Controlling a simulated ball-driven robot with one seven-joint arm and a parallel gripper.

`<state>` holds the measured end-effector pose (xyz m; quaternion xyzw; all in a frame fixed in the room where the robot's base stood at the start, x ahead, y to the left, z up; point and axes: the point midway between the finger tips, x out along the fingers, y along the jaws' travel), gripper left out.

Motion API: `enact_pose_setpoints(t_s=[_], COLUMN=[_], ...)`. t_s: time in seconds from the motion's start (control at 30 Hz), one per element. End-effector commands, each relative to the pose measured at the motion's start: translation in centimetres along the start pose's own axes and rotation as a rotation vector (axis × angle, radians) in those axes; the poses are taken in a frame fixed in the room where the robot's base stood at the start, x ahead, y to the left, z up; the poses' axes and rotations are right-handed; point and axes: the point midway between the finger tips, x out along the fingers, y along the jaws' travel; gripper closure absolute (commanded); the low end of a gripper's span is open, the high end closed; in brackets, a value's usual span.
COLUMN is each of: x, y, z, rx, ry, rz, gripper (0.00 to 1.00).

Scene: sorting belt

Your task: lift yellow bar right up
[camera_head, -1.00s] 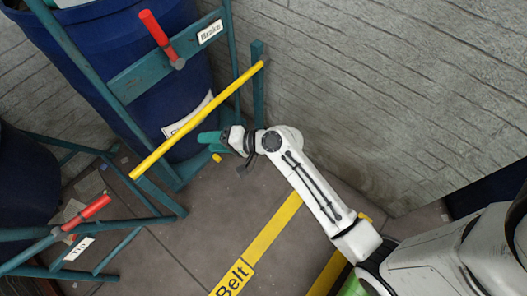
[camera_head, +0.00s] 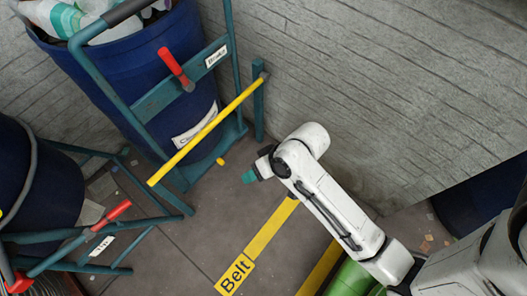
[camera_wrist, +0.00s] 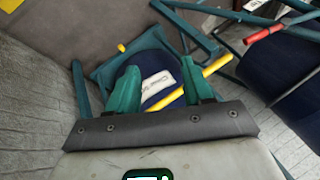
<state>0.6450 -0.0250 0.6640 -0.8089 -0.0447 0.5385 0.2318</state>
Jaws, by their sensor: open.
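The yellow bar (camera_head: 208,130) slants in front of a blue barrel in the head view. Its upper right end meets a teal post, and its lower left end sticks out free. My gripper (camera_head: 249,177), with teal fingers, is right of and below the bar in the head view, apart from it. In the wrist view, the fingers (camera_wrist: 158,86) are spread with nothing held. The yellow bar (camera_wrist: 205,75) there crosses beyond the fingers, partly hidden by the right one.
A blue barrel (camera_head: 110,70) stands in a teal frame with a red "Brake" handle (camera_head: 177,68). A second red handle (camera_head: 112,215) is at lower left, on a "Tip" frame. A stone wall (camera_head: 350,80) is right. Floor by the yellow "Belt" line (camera_head: 265,235) is clear.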

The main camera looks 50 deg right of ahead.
Motion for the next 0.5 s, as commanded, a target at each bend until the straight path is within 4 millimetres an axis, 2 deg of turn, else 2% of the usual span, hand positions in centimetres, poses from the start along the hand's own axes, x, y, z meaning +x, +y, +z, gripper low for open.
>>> enact_pose_setpoints(t_s=[0.03, 0.2, 0.5], x=[-0.8, -1.8, -2.0], y=[-0.1, 0.2, 0.4], z=[0.2, 0.8, 0.9], rx=[-0.013, -0.043, -0.051], ry=[-0.012, -0.037, -0.044], rz=[0.016, 0.054, 0.063], gripper=[0.49, 0.49, 0.49])
